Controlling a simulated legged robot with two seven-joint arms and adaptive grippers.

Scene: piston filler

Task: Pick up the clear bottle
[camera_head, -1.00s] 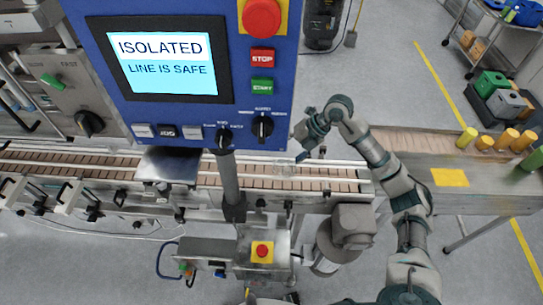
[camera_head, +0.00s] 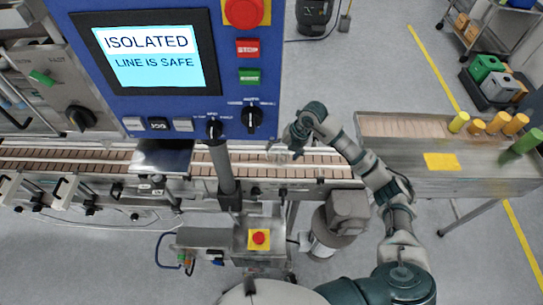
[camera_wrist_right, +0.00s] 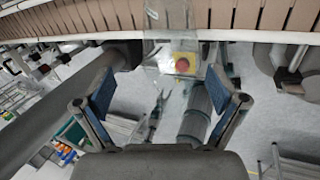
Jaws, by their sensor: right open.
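The clear bottle (camera_head: 277,153) is see-through and stands on the conveyor, right of the panel post, in the head view. It also shows as a faint transparent shape in the right wrist view (camera_wrist_right: 158,52), ahead of and between the fingers. My right gripper (camera_head: 288,146) is close beside the bottle on its right. In the wrist view the right gripper's (camera_wrist_right: 160,102) two blue-padded fingers are wide apart with nothing held between them. Whether a finger touches the bottle cannot be told. My left gripper is not in view.
The blue control panel (camera_head: 180,70) reads "ISOLATED, LINE IS SAFE" and hangs left of my right arm. The conveyor (camera_head: 310,170) runs across below it. A side table (camera_head: 400,155) at right holds yellow and green containers. A red stop button (camera_head: 259,238) sits below the conveyor.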

